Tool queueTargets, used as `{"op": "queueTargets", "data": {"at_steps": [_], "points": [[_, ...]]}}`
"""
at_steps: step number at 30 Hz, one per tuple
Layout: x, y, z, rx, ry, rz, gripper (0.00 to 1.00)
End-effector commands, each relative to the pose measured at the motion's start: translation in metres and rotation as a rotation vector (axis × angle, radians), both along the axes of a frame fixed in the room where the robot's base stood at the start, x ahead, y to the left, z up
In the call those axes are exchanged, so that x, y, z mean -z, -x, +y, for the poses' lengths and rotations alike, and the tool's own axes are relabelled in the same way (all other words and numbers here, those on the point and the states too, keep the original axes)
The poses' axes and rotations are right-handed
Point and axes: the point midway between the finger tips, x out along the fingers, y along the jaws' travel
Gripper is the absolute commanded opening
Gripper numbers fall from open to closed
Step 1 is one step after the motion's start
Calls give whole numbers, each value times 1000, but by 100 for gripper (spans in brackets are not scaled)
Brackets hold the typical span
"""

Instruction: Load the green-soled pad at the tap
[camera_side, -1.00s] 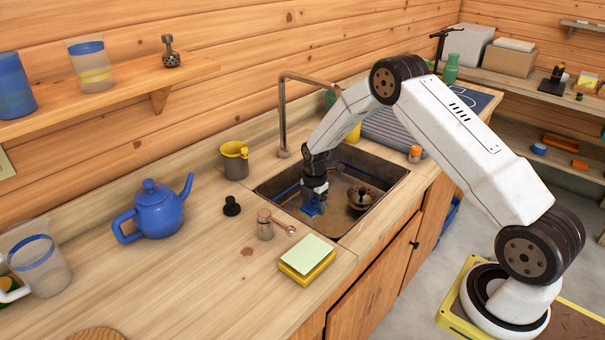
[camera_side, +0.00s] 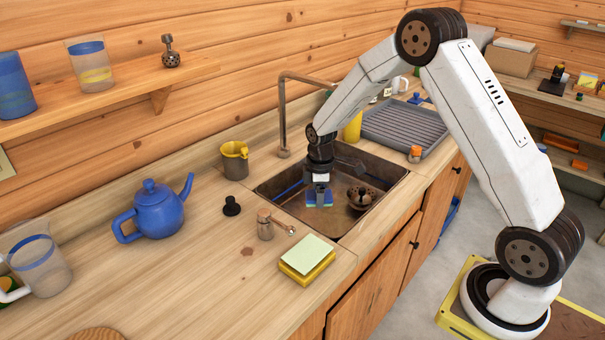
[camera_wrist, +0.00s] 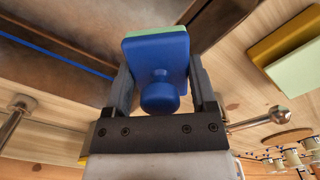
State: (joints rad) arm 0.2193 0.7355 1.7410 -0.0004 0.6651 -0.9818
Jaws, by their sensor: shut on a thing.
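My gripper (camera_side: 319,186) is shut on the knob of a blue pad and holds it over the sink (camera_side: 275,190). In the side view the pad (camera_side: 319,199) hangs below the fingers, with a thin green edge at its underside. The wrist view shows the pad's blue back and round knob (camera_wrist: 158,95) between the fingers, with a green strip along its far edge. The tap (camera_side: 283,115) rises at the sink's back left, its spout reaching over the sink to the left of my wrist. Whether the pad touches the sink floor cannot be told.
A dark perforated strainer (camera_side: 361,196) lies in the sink, right of the pad. A small metal lever fitting (camera_side: 266,224) and a yellow pad with pale green face (camera_side: 307,256) are on the front counter.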

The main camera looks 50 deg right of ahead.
Motion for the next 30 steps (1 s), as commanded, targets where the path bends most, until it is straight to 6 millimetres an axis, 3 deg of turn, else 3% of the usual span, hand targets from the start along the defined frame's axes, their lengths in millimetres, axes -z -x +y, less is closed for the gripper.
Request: {"op": "queueTargets", "data": {"at_steps": [11, 16, 20, 30], "points": [[-37, 31, 29, 361, 0, -3, 9], [-56, 47, 63, 468, 0, -3, 9], [-64, 53, 99, 404, -1, -2, 9], [-76, 62, 190, 15, 0, -1, 9]]}}
